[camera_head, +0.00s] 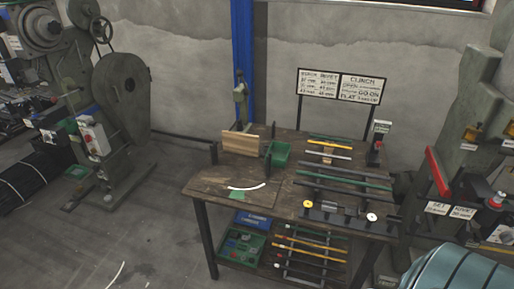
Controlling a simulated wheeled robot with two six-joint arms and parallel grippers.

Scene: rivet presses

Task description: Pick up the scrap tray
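No tray in view is clearly labelled as the scrap tray. A small green tray (281,151) sits on the wooden workbench near its back edge, beside a wooden block. A larger green tray (256,252) with small coloured pieces in it is on the bench's lower shelf. Another small green tray (76,172) is at the left, low beside the grey press. Neither of my grippers is in view.
Machines (124,90) stand left and right. A teal cylinder (458,272) is at the lower right. The floor (150,230) left of the bench is mostly clear.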

